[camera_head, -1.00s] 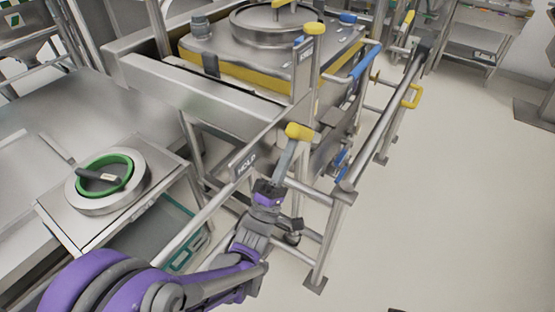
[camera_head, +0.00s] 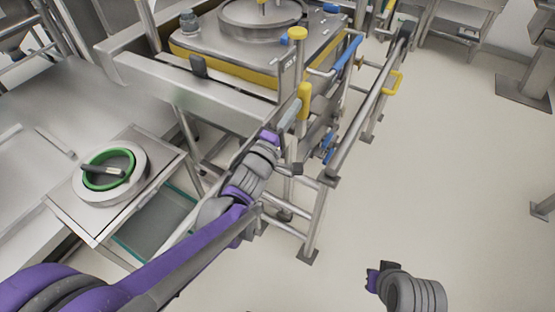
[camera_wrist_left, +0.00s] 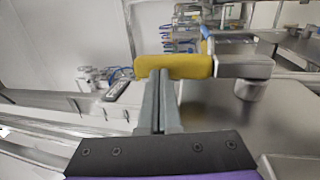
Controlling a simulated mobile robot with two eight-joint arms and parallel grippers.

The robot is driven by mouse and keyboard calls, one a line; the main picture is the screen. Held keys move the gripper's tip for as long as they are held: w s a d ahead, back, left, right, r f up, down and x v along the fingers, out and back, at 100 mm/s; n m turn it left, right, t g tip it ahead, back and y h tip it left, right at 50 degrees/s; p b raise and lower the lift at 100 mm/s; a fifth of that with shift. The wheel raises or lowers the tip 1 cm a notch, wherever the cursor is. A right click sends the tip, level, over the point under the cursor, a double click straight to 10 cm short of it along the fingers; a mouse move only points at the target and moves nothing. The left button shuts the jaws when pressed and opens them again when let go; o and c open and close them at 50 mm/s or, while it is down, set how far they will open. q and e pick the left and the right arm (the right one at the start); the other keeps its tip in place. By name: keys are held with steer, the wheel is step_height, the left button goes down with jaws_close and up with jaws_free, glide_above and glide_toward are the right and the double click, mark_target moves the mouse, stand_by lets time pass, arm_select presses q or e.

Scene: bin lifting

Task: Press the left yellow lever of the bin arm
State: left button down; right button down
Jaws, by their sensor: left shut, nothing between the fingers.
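The lower yellow lever (camera_head: 304,99) stands at the end of the bin arm in the middle of the head view, its yellow end nearly upright. A second yellow lever (camera_head: 297,33) is on a post farther back. My left gripper (camera_head: 287,120) is shut and empty, its fingertips close against the near side of the lower lever. In the left wrist view, the shut fingers (camera_wrist_left: 160,78) overlap the lower edge of the yellow lever (camera_wrist_left: 190,66); I cannot tell how firmly they touch. My right gripper (camera_head: 373,272) shows small at the bottom right, away from the levers; its fingers are unclear.
A steel bin (camera_head: 200,48) with a yellow band stands behind the levers. Steel rails (camera_head: 365,105) with blue and yellow handles run to the right. A round port with a green ring (camera_head: 134,168) is at left. The floor (camera_head: 440,170) at right is clear.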

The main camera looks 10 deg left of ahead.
arm_select(q)
steer(key=shift+w+d+r, duration=0.1)
steer(key=shift+w+r, duration=0.1)
steer(key=shift+r, duration=0.1)
arm_select(e)
steer(key=shift+s+a+r, duration=0.1)
steer(key=shift+s, duration=0.05)
stand_by(0.3)
arm_select(q)
steer(key=shift+s, duration=0.1)
